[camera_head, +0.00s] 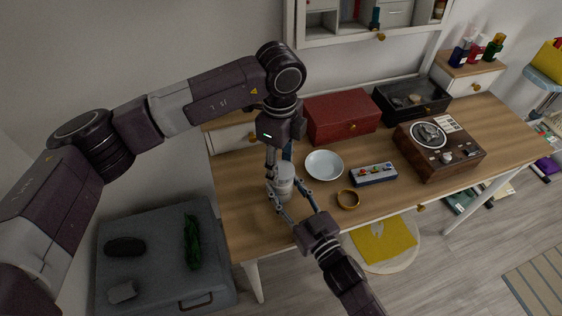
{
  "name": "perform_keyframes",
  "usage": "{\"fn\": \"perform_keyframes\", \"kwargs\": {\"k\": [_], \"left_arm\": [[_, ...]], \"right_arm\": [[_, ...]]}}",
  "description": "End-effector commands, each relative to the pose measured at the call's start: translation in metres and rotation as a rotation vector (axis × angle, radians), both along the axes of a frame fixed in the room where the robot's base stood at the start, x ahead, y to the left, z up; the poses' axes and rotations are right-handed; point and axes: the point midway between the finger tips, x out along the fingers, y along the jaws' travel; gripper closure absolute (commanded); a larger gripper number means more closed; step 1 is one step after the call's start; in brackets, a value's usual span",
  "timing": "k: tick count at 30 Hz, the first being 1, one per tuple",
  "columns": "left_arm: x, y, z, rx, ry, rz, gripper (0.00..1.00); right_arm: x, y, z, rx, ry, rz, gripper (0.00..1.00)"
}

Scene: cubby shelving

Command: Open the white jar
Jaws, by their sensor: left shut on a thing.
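The white jar (284,184) stands upright at the left part of the wooden desk (238,205). My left gripper (281,172) reaches down from above and is shut on the jar's upper part. My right gripper (288,196) comes in from the lower right, its two fingers spread to either side of the jar's lower part. I cannot tell whether these fingers touch the jar. The fingers hide parts of the jar, and the line between lid and body is too small to make out.
Right of the jar are a pale bowl (324,165), a brown ring (348,199) and a small box with buttons (373,174). A red box (341,117), a dark open case (411,98) and a record player (438,146) stand farther back and right. The desk's front left is clear.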

Motion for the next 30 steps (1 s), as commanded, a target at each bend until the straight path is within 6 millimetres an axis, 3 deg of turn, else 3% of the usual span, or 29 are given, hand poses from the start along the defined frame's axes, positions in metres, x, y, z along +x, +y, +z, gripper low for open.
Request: {"fn": "perform_keyframes", "kwargs": {"k": [9, 17, 18, 23, 30], "left_arm": [[0.001, 0.000, 0.035, -0.002, -0.004, -0.001, 0.86], [0.000, 0.000, 0.039, 0.000, -0.001, 0.000, 0.86], [0.000, 0.000, 0.039, 0.000, -0.001, 0.000, 0.86], [0.000, 0.000, 0.039, 0.000, -0.001, 0.000, 0.86], [0.001, 0.000, 0.039, 0.000, -0.001, 0.000, 0.86]], "right_arm": [[-0.001, 0.001, 0.001, 0.002, -0.001, 0.001, 1.00], [0.000, 0.001, 0.001, 0.002, -0.002, 0.001, 1.00], [0.000, 0.001, 0.001, 0.002, -0.002, 0.001, 0.55], [0.000, 0.001, 0.001, 0.002, -0.002, 0.001, 0.38], [0.000, 0.000, 0.001, 0.002, -0.001, 0.001, 0.38]]}}
